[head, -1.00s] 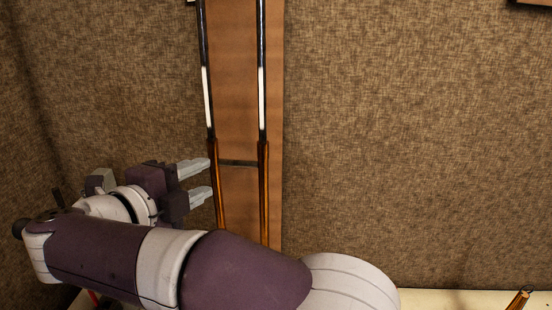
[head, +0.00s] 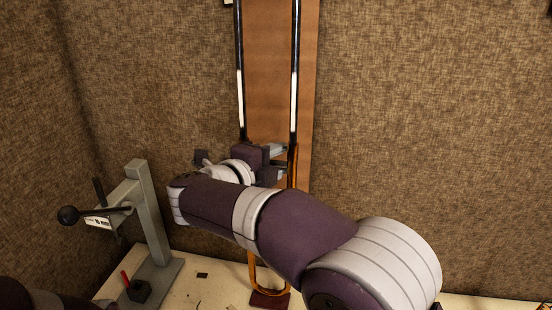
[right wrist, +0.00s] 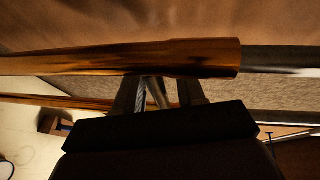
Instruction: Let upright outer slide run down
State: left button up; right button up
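The trombone slide hangs upright against a brown board. Its chrome inner tubes (head: 295,40) run down into the brass outer slide (head: 293,180), whose bow lies low near a dark red block (head: 270,300). My right gripper (head: 283,161) reaches across the left tube, with fingertips close to the right one. In the right wrist view, the fingers (right wrist: 160,95) are apart beneath a brass tube (right wrist: 150,60) near its upper end. A thin grey bar, perhaps the slide's brace, shows between them. I cannot tell whether they touch it. My left gripper is out of view.
A grey stand with a black-knobbed lever (head: 145,210) is at the left on the pale bench (head: 200,290). A small dark block with a red lever (head: 138,290) is at its foot. The brown board (head: 268,70) is behind the slide. Fabric-covered walls enclose the bench.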

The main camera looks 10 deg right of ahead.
grip_shut()
notch_tip(320, 180, up, 29)
jog(key=p, duration=1.8)
jog(key=shift+f, duration=0.15)
grip_release()
